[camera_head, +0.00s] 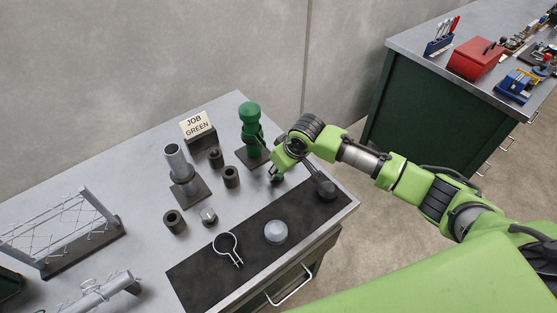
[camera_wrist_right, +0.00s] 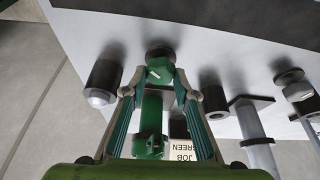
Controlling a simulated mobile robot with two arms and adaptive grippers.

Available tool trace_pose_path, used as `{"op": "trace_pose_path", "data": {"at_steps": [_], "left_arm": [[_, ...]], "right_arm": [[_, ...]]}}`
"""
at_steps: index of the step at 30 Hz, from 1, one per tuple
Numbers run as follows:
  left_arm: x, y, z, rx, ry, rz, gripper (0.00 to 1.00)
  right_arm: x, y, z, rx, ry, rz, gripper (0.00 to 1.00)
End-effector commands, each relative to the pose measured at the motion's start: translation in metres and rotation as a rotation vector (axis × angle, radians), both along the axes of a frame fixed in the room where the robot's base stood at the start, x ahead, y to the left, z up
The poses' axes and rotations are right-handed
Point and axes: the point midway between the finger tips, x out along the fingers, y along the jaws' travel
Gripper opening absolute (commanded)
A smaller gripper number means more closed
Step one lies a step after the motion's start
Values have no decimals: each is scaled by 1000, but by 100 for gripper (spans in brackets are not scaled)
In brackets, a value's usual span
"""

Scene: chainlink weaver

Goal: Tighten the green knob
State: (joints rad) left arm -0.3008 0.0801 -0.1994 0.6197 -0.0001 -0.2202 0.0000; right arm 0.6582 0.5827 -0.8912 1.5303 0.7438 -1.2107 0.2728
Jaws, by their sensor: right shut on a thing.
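The green post (camera_head: 252,130) stands upright on a dark base plate near the back right of the bench, beside the "JOB GREEN" sign (camera_head: 197,125). In the right wrist view the post (camera_wrist_right: 151,120) runs between my fingers, and the green knob (camera_wrist_right: 160,70) sits between the fingertips. My right gripper (camera_head: 277,171) is low at the front right of the post. In the wrist view the right gripper (camera_wrist_right: 162,76) is shut on the green knob. The head view largely hides the knob behind the wrist. My left gripper is not in view.
A grey pipe on a plate (camera_head: 180,171), dark collars (camera_head: 231,177) and a hex nut (camera_head: 208,216) stand left of the post. A dark mat (camera_head: 215,273) holds a ring clamp (camera_head: 227,245), pale dome (camera_head: 275,232) and dark rounded piece (camera_head: 326,190). A wire rack (camera_head: 65,238) stands left.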

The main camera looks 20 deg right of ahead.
Motion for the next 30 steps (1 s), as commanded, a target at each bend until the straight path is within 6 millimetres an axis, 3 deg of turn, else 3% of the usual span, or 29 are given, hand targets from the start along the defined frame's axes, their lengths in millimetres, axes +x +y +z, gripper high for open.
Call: {"op": "trace_pose_path", "data": {"at_steps": [1,3,12,30], "left_arm": [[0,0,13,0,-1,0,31],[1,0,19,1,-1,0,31],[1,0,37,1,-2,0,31],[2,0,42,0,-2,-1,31]], "right_arm": [[-1,2,6,3,2,-37,6],[-1,3,5,4,3,-89,6],[0,3,3,2,1,-246,6],[0,2,0,1,-1,-303,6]]}}
